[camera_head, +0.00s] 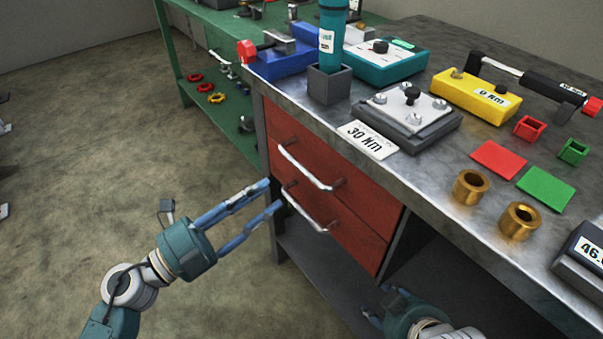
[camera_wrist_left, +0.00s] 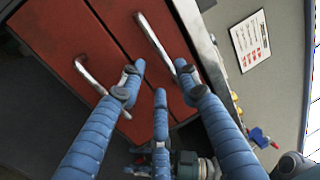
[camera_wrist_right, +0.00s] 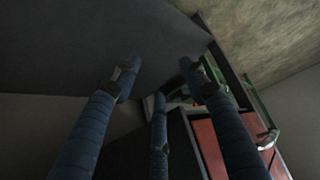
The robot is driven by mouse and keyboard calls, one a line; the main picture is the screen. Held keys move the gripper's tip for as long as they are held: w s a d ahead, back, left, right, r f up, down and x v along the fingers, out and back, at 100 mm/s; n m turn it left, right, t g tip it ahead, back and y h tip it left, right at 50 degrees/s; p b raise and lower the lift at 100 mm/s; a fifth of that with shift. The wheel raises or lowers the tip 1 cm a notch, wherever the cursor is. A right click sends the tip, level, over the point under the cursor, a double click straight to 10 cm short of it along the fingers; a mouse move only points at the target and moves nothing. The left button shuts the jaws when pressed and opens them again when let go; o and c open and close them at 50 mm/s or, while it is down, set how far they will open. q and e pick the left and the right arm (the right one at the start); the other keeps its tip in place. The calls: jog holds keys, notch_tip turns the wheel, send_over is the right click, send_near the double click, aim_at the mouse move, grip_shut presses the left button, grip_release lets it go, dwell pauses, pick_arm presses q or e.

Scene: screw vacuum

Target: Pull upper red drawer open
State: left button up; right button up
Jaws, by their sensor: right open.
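The upper red drawer (camera_head: 362,196) is shut in the bench front, with its silver handle (camera_head: 312,168) on it. The lower red drawer (camera_head: 345,238) is below it, also shut, with its own handle (camera_head: 305,213). My left gripper (camera_head: 273,195) is open and empty, its fingers reaching toward the drawer fronts beside the handles. In the left wrist view, the upper handle (camera_wrist_left: 155,42) runs toward the right finger, and the lower handle (camera_wrist_left: 90,76) is near the left finger. Contact cannot be told. My right gripper (camera_wrist_right: 158,75) is open and empty, low beside the bench.
The metal bench top (camera_head: 425,180) holds a grey block (camera_head: 410,118), a yellow box (camera_head: 475,95), brass rings (camera_head: 470,187) and a teal cylinder (camera_head: 332,40) in a holder. A green table (camera_head: 205,40) stands behind.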

aim_at(300, 170)
pick_arm(q)
jog(key=x, duration=1)
jog(key=shift+a, duration=0.1)
pick_arm(e)
jog(key=shift+s+d+f+g, duration=0.15)
jog(key=shift+s+f+g, duration=0.05)
jog(key=shift+s, duration=0.3)
jog(key=shift+s+d+f+g, duration=0.1)
jog(key=shift+s+f+g, duration=0.1)
jog(key=shift+s, duration=0.25)
pick_arm(q)
grip_shut()
